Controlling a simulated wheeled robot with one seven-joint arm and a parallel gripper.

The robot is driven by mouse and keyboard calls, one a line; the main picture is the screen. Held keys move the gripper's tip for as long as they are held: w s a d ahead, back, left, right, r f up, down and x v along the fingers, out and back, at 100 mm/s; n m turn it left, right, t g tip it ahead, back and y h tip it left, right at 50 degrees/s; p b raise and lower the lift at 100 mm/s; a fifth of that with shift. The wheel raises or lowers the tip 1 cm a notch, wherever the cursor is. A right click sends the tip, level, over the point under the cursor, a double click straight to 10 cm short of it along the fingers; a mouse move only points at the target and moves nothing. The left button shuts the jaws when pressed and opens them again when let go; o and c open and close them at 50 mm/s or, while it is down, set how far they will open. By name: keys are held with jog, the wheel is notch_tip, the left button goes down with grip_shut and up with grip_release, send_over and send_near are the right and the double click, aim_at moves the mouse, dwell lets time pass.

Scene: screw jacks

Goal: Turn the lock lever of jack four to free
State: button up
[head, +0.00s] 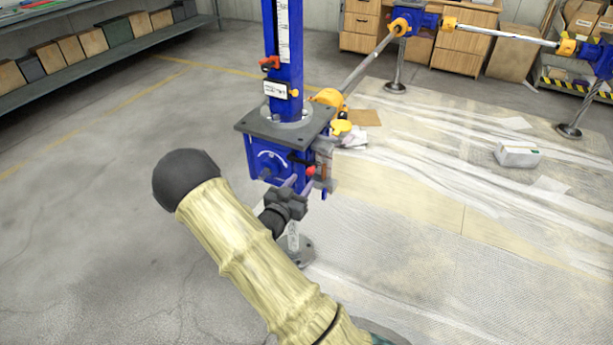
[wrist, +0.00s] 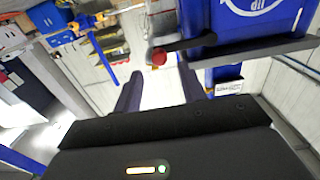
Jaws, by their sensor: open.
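The nearest jack has a blue gearbox (head: 270,165) under a grey square plate (head: 285,122). I cannot read a number on it. A black lock lever with a red ball end (head: 310,170) sticks out at the gearbox's lower right. In the wrist view the black lever (wrist: 185,46) runs left from the blue housing (wrist: 245,20) to its red ball (wrist: 159,57). My gripper (head: 298,184) is open close beside the lever. In the wrist view the ball lies just beyond and between the fingertips (wrist: 160,76), with nothing clearly gripped.
A blue column with a white scale (head: 283,30) and an orange-red clamp (head: 270,63) rises above the plate. A shaft (head: 372,62) links this jack to another blue jack (head: 415,20) behind. Plastic sheeting with a white box (head: 517,154) covers the floor at right.

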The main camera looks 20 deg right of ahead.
aim_at(308, 173)
jog(key=x, duration=0.4)
jog(key=shift+w+d, duration=0.15)
grip_shut()
